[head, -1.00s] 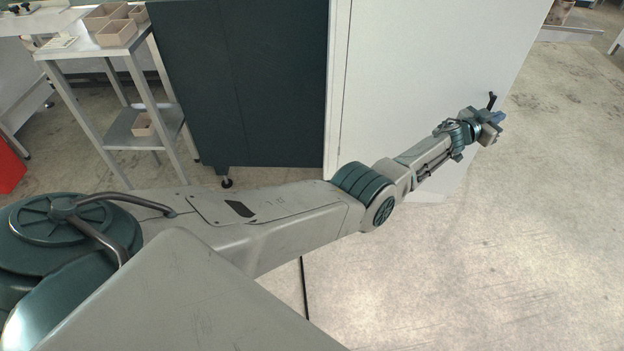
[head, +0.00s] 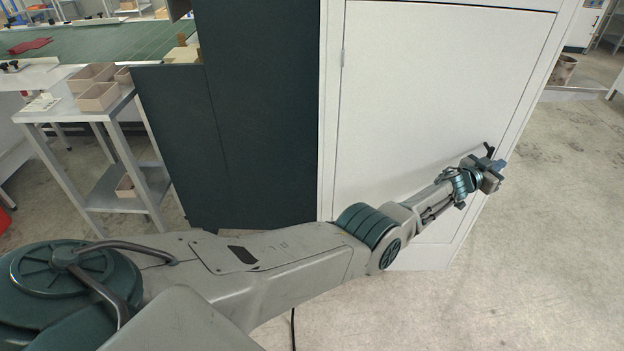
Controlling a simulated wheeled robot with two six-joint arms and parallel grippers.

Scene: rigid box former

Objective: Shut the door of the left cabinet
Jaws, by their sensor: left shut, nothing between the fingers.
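The white cabinet (head: 328,130) stands in the middle of the head view. Its white door (head: 430,90) is hinged on the left side and looks flush, or almost flush, with the surrounding frame. A dark handle (head: 489,149) sticks out near the door's right edge. My left gripper (head: 495,172) is shut and empty in front of the door's right edge, just below the handle in the picture. I cannot tell whether it touches the door. My left forearm hides the lower part of the door. My right gripper is not in view.
A dark green panel (head: 255,110) stands directly left of the white cabinet. A metal side table (head: 60,112) with beige bins (head: 98,97) is further left. A brown bin (head: 563,70) is at the back right. The floor (head: 545,230) on the right is clear.

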